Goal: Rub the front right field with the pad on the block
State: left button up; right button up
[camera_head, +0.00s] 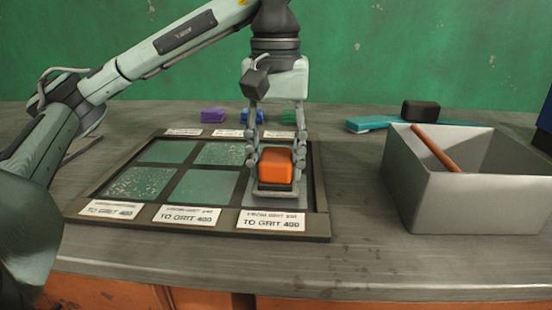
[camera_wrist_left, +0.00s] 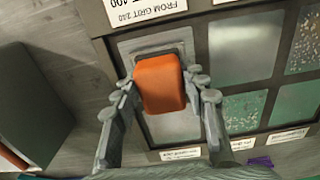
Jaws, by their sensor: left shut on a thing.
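My left gripper (camera_head: 274,172) is shut on an orange block (camera_head: 274,166), which also shows between the fingers in the left wrist view (camera_wrist_left: 160,82). The block stands upright over the front right field (camera_head: 249,190) of a dark-framed board (camera_head: 322,190). A grey pad or plate shows around its base; whether it touches the field I cannot tell. The block and gripper hide most of this field. A white label (camera_head: 270,222) reading "TO GRIT 400" lies in front of it. My right gripper is not in view.
Other fields, such as the speckled front left one (camera_head: 140,183), lie left. A grey open bin (camera_head: 440,200) with a brown stick (camera_head: 436,148) stands right. Behind are purple (camera_head: 213,116) and blue (camera_head: 252,117) blocks, and a dark block (camera_head: 421,110) by a teal strip (camera_head: 372,124).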

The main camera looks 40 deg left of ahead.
pick_arm(q)
jog(key=shift+f+b, duration=0.4)
jog(key=shift+f, duration=0.05)
jog(key=shift+s+a, duration=0.55)
jog(key=shift+a, duration=0.25)
jog(key=shift+w+d+p, duration=0.25)
jog(key=shift+w+d, duration=0.3)
jog(key=shift+d, duration=0.3)
jog(key=shift+w+d+p, duration=0.2)
jog(key=shift+w+d, duration=0.3)
jog(key=shift+d, duration=0.35)
jog(key=shift+a, duration=0.1)
jog(key=shift+s+a+p, duration=0.15)
jog(key=shift+s+a, duration=0.35)
jog(key=shift+a, duration=0.3)
jog(key=shift+s+a+p, duration=0.15)
jog(key=shift+s+a, duration=0.35)
jog(key=shift+a, duration=0.3)
